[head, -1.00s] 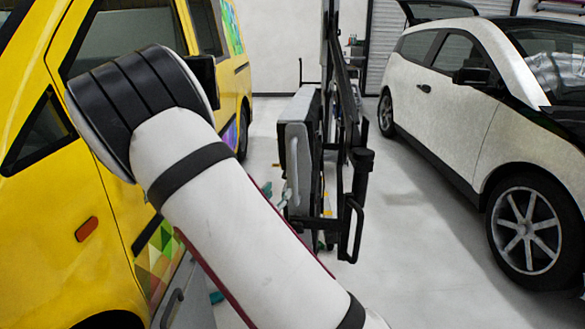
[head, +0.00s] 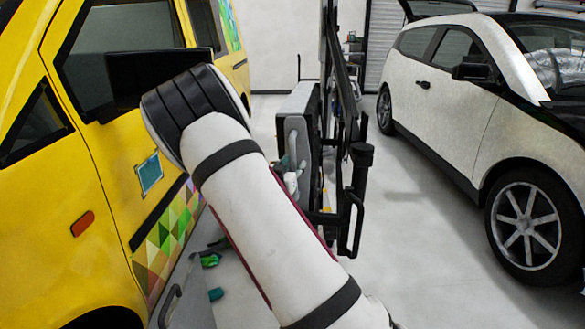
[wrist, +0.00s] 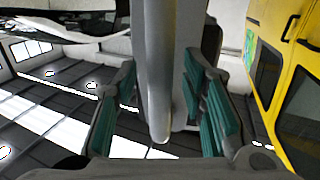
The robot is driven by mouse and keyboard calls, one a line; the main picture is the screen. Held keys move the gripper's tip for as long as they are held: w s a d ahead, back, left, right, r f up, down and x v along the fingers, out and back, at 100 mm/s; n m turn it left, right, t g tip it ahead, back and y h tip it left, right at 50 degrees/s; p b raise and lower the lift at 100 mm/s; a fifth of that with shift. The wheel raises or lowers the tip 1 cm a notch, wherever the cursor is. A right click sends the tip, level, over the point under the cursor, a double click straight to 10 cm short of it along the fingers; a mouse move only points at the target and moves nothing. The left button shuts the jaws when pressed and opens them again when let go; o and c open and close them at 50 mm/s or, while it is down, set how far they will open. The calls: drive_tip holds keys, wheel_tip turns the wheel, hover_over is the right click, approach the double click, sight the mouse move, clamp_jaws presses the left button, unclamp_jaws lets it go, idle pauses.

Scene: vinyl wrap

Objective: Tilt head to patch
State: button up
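The patch is a small teal square (head: 149,173) with a pale border on the yellow van's side. The lamp head (head: 277,122) is a grey upright panel with a bar handle (head: 296,135) on its face, carried on a black stand. My gripper (head: 292,166) is beside the lower end of the handle, partly hidden behind my white arm. In the wrist view a grey bar (wrist: 161,90), which looks like the handle, runs between the green finger pads of my gripper (wrist: 160,75). The pads stand apart, with gaps visible near the bar's lower end. Contact at the fingertips is unclear.
The yellow van (head: 95,160) stands close on the left, with a coloured triangle pattern low on its side. The black stand (head: 357,170) rises behind my arm. A white car (head: 470,100) is on the right. Grey floor (head: 420,260) between stand and car is clear.

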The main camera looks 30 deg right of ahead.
drive_tip(key=shift+w+d, duration=0.1)
drive_tip(key=shift+c, duration=0.3)
clamp_jaws()
drive_tip(key=shift+s+d+m+b, duration=0.3)
drive_tip(key=shift+s+d+m, duration=0.1)
drive_tip(key=shift+s+d, duration=0.2)
drive_tip(key=shift+o, duration=0.3)
unclamp_jaws()
drive_tip(key=shift+w, duration=0.1)
drive_tip(key=shift+a, duration=0.1)
drive_tip(key=v, duration=1.2)
drive_tip(key=shift+r, duration=0.1)
